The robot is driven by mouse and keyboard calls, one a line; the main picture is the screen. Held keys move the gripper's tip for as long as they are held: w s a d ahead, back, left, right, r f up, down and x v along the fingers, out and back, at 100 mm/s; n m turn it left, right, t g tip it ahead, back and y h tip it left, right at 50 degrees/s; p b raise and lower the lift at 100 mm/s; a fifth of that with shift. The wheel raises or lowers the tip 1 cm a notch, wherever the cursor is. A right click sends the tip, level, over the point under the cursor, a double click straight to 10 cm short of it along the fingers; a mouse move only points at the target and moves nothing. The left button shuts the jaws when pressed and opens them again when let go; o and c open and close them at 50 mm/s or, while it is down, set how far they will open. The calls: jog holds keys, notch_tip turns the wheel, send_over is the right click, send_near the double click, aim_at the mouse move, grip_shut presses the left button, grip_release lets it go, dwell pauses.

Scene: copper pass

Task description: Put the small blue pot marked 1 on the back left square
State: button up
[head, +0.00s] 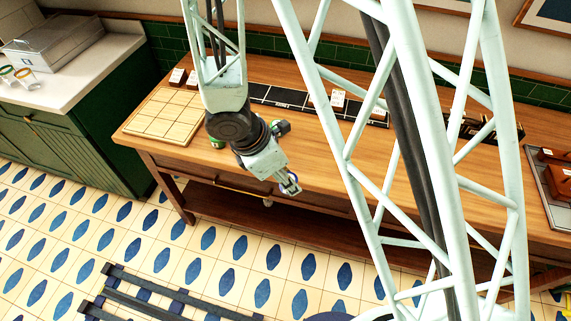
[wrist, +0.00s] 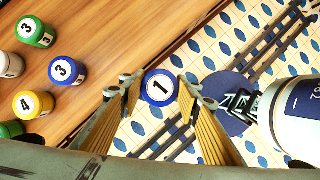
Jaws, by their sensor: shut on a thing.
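The small blue pot marked 1 (wrist: 160,87) sits between my gripper's two fingers in the wrist view, its white numbered top facing the camera. My gripper (wrist: 157,97) is shut on it and holds it out past the table's front edge, above the tiled floor. In the head view my gripper (head: 291,186) is in front of the table; the pot is barely visible there. The pale board of squares (head: 160,117) lies at the table's left end. Its right side is partly hidden by my arm.
A dark strip (head: 262,95) with small cards runs along the back. Brown things sit in a tray (head: 545,190) at right.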

jog(key=w+d+m+g, duration=0.1)
jog(key=w+d+m, duration=0.1)
jog(key=w+d, duration=0.1)
jog(key=w+d+f+m+g+b, duration=0.1)
jog(key=w+d+m, duration=0.2)
jog(key=w, duration=0.3)
jog(key=w+d+m+g+b, duration=0.1)
jog(key=w+d+m, duration=0.2)
jog(key=w, duration=0.1)
jog(key=shift+w+d+f, duration=0.15)
jog(key=shift+d, duration=0.15)
jog(key=w+d+m+g+y+b, duration=0.1)
jog(key=w+d+m, duration=0.3)
jog(key=d, duration=0.1)
jog(key=w+d+f+m+g+y+b, duration=0.1)
jog(key=w+d+m+b, duration=0.1)
jog(key=w+d+m, duration=0.3)
jog(key=w+d+m+g+y+b, duration=0.1)
jog(key=w+d+m, duration=0.3)
jog(key=d, duration=0.3)
jog(key=shift+w+f+m+g+y, duration=0.2)
jog(key=shift+m+g+y, duration=0.15)
jog(key=shift+m, duration=0.25)
jog(key=shift+w+d+r+m+y+b, duration=0.2)
jog(key=shift+w+d+m+y+b, duration=0.1)
jog(key=shift+w+d+m, duration=0.15)
jog(key=shift+w+a, duration=0.1)
jog(key=shift+a, duration=0.1)
